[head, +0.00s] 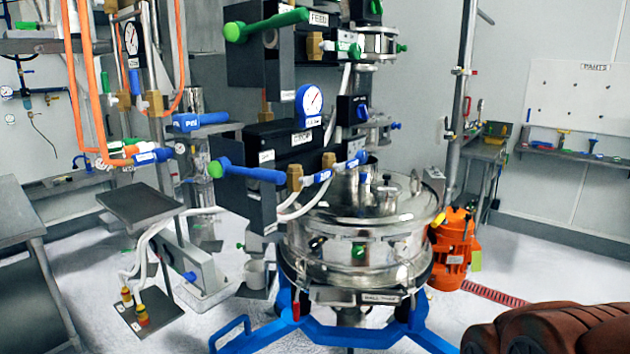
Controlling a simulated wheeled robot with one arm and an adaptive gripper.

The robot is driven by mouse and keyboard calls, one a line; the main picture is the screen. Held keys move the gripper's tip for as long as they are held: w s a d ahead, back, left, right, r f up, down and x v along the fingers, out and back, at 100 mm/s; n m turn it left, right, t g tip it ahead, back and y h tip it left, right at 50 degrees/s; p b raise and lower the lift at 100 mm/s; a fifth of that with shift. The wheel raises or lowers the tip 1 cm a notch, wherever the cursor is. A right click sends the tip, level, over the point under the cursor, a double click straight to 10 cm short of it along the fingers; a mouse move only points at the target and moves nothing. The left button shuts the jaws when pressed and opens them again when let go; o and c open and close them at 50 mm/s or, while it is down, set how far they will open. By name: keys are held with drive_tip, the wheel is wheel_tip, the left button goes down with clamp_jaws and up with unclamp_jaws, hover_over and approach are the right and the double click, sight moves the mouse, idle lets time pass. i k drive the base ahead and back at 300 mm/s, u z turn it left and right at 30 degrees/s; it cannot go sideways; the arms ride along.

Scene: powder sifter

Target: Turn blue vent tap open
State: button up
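A long blue tap handle (255,174) with a green end knob sticks out to the left from a dark box (250,206) at the centre, roughly level. Small labels on the box are too small to read, so I cannot tell for sure that this is the vent tap. Other blue handles show: one (200,121) further left, and one (152,156) on the orange hose line.
A green-handled tap (266,24) sits above on a box marked FEED. The steel sifter (360,230) stands on a blue frame (370,333), with an orange motor (455,248) to its right. A small grey shelf (139,206) stands left.

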sight(352, 163)
drive_tip(key=z, duration=1.4)
drive_tip(key=i, duration=0.6)
drive_tip(key=u, duration=3.1)
